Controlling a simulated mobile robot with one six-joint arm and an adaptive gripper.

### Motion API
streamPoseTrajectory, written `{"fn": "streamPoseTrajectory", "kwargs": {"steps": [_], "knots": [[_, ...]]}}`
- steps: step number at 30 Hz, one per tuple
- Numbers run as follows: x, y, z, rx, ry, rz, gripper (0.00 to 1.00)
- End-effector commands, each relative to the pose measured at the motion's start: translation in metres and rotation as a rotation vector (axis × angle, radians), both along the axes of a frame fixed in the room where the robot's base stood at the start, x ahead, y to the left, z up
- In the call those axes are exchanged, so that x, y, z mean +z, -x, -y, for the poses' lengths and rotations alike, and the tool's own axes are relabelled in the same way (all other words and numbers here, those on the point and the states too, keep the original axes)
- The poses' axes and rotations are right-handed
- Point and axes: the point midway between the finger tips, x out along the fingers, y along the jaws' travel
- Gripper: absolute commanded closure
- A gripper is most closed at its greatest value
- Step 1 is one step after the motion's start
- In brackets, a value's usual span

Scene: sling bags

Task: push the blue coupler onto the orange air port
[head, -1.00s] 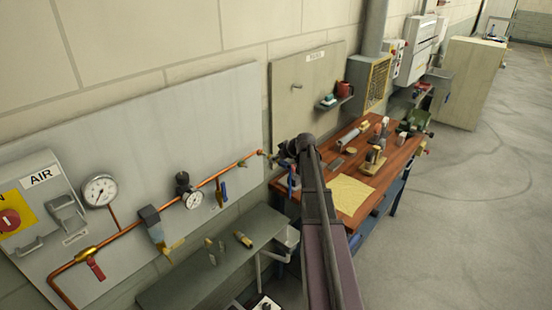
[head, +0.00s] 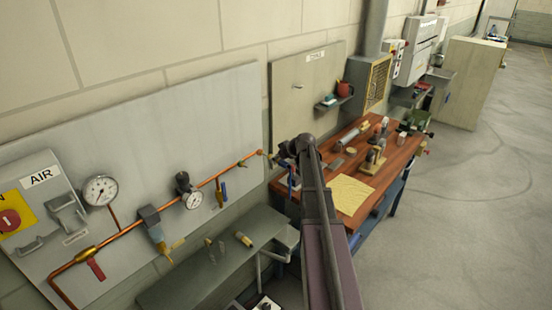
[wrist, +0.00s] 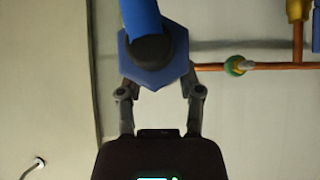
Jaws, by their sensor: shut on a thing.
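The blue coupler (wrist: 176,68) is between the two fingers of my gripper (wrist: 157,84) in the wrist view, with a blue hose (wrist: 140,14) running up from it. My gripper is shut on it. An orange-copper line with a green and yellow fitting (wrist: 236,66) comes in from the right, and its orange end (wrist: 208,67) shows close beside the right finger. The coupler and finger may hide its tip; I cannot tell whether they touch. In the head view the orange pipe's end (head: 259,153) is just left of my gripper (head: 282,152), where the coupler is too small to make out.
The wall panel (head: 235,100) carries the copper pipe, a gauge (head: 100,190) and valves. A grey shelf (head: 190,285) is below. A wooden workbench (head: 395,160) with tools stands right of my arm. The floor (head: 470,220) at the right is clear.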

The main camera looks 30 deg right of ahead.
Motion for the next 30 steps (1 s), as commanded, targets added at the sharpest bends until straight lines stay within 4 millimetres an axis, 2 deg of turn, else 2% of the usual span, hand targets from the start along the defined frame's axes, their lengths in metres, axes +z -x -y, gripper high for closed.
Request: {"fn": "streamPoseTrajectory", "kwargs": {"steps": [30], "knots": [[0.000, -0.013, -0.004, 0.000, 0.000, 0.000, 1.00]]}}
